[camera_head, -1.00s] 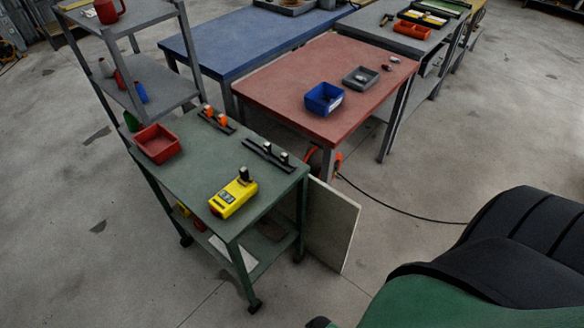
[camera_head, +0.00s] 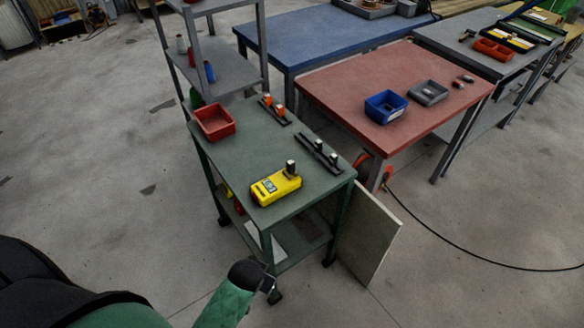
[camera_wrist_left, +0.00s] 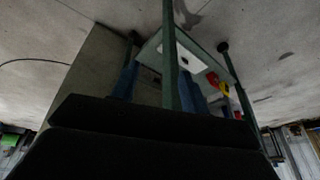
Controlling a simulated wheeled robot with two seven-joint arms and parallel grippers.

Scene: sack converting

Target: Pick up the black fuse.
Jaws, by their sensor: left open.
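A fuse with a dark body and pale top (camera_head: 291,168) stands on the yellow tester (camera_head: 276,187) on the green cart. Two similar dark, pale-topped fuses stand in the nearer black rail (camera_head: 320,153). At this size I cannot tell which is the black fuse. My left gripper (camera_wrist_left: 160,70) shows in the left wrist view as two blue fingers, apart and empty. It is at the cart's lower part, with a green cart leg (camera_wrist_left: 169,60) seen between the fingers. My left arm enters the head view at bottom left; its gripper cannot be made out there. My right gripper is out of view.
The green cart (camera_head: 235,155) also bears a red bin (camera_head: 214,122) and a rail with orange fuses (camera_head: 275,110). A pale panel (camera_head: 368,235) leans at its right side. The red table (camera_head: 350,85) stands behind. Floor left of the cart is clear.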

